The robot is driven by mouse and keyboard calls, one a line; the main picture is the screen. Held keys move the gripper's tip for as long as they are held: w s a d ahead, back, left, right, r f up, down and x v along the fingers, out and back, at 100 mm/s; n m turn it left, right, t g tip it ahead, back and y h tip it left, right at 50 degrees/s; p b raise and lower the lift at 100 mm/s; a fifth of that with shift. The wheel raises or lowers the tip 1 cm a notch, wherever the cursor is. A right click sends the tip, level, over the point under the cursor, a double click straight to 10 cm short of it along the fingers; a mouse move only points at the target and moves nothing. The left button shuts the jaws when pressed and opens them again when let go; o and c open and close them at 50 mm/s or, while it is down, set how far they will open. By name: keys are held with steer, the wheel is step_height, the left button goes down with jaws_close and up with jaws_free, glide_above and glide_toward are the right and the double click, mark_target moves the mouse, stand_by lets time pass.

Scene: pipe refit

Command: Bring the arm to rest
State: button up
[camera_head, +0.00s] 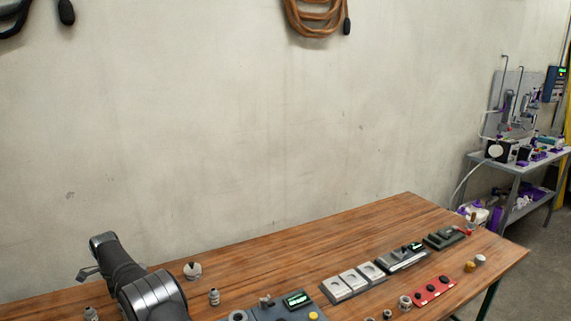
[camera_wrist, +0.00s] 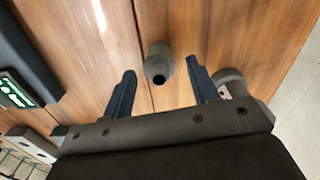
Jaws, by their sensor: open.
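My gripper (camera_wrist: 162,88) is open in the wrist view, its two dark fingers spread wide. A small grey pipe fitting (camera_wrist: 158,62) with a dark round opening stands on the wooden table beyond the fingertips, between them in the picture. I see no contact between it and the fingers. A second grey fitting (camera_wrist: 228,78) is partly hidden behind the right finger. In the head view my dark arm is at the lower left over the wooden table (camera_head: 300,240); the fingers cannot be made out there.
A blue-grey device with a green display (camera_head: 297,299) stands at the table's front. Pale blocks (camera_head: 353,281), a red strip (camera_head: 434,290) and a dark green unit (camera_head: 444,238) lie to the right. Several small fittings stand near my arm. The table's back middle is clear.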

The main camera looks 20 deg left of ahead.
steer(key=shift+r, duration=0.45)
